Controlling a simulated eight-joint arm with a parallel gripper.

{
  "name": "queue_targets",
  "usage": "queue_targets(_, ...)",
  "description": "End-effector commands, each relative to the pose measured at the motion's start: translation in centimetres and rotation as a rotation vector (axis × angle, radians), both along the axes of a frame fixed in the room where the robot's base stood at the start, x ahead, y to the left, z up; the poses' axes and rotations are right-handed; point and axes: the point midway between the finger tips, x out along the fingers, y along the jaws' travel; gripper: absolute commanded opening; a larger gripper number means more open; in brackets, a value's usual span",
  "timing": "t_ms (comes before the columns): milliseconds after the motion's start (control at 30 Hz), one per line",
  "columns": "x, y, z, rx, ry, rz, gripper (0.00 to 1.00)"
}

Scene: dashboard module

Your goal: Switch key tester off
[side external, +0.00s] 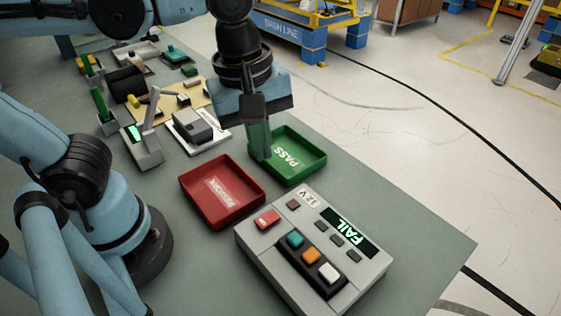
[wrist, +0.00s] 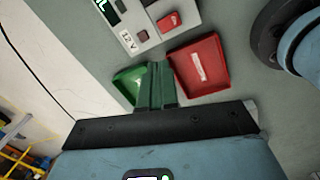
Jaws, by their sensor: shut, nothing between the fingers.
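The grey tester box (side external: 315,250) stands at the front right of the bench. Its lit display (side external: 343,230) reads FAIL, beside a 12 V label (side external: 310,198). A red rocker switch (side external: 267,219) sits at its left corner, also visible in the wrist view (wrist: 169,20). A small dark red square (side external: 293,204) lies near it. Teal, orange and white buttons (side external: 311,256) sit in a black strip. My gripper (side external: 260,157) is shut and empty, pointing down by the green tray, apart from the tester. In the wrist view its fingertips (wrist: 160,66) show between the trays.
A small device with a green screen and raised lever (side external: 145,145) and several other items stand farther back. The bench right of the tester is clear.

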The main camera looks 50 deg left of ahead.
Motion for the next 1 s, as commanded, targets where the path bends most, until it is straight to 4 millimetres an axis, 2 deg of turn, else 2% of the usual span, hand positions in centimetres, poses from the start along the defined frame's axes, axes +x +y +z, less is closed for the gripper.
queue_targets(200,-1.5,-1.4,1.1,0.019,0.086,0.211,0.00)
queue_targets(333,-2.0,-1.8,1.5,0.031,0.110,0.284,0.00)
queue_targets(800,-2.2,-1.9,1.5,0.036,0.117,0.315,0.00)
queue_targets(1000,-2.2,-1.9,0.2,0.036,0.117,0.314,0.00)
